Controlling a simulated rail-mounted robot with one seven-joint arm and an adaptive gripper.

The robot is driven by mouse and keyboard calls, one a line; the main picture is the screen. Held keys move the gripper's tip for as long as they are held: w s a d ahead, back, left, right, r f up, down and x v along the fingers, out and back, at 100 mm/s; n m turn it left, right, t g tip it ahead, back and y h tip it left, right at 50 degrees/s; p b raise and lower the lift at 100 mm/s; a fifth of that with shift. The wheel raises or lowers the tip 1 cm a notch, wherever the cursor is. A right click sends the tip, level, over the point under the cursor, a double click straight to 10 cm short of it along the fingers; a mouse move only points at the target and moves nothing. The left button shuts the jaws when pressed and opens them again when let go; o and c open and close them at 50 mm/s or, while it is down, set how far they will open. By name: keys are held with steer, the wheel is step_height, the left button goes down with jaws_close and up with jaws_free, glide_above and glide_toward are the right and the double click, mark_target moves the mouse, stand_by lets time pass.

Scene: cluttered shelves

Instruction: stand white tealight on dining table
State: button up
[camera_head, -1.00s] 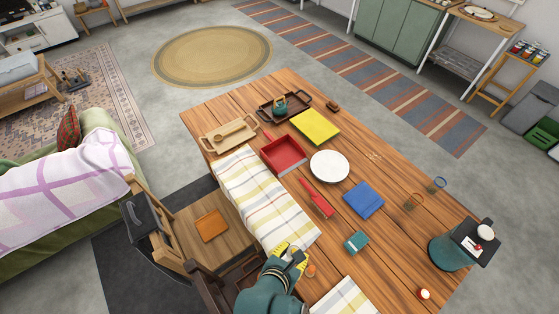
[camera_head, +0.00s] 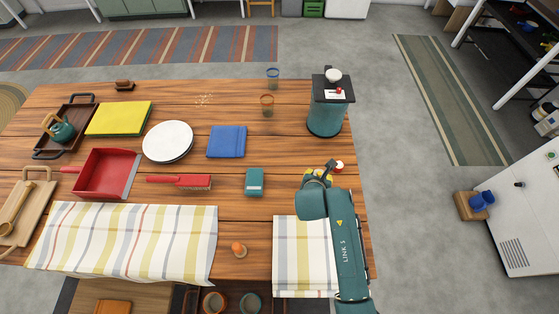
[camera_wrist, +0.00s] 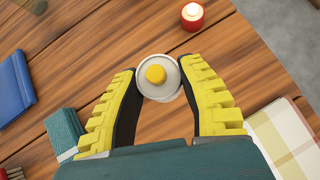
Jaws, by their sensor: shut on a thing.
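My gripper (camera_wrist: 158,82), with yellow ribbed fingers, is shut on the white tealight (camera_wrist: 143,84), a round pale disc with a yellow middle. The tealight sits between the fingertips over the wooden dining table (camera_wrist: 90,50). Whether it touches the wood I cannot tell. In the head view my gripper (camera_head: 318,174) is over the table's right part, and the arm hides most of what it holds. The table also shows in the head view (camera_head: 230,235).
A red candle (camera_wrist: 192,17) stands just beyond my gripper. A teal box (camera_wrist: 63,128) and checked placemat (camera_wrist: 285,135) lie nearby. A teal cylinder with a black top (camera_head: 325,118) stands at the far right corner. Bare wood lies between the teal box and my gripper.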

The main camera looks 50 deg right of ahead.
step_height(320, 180, down, 10)
steer(key=b, duration=0.3)
steer(key=shift+f+b, duration=0.15)
steer(key=shift+b, duration=0.15)
steer(key=o, duration=1.1)
steer(key=p+v, duration=0.4)
steer(key=v, duration=0.8)
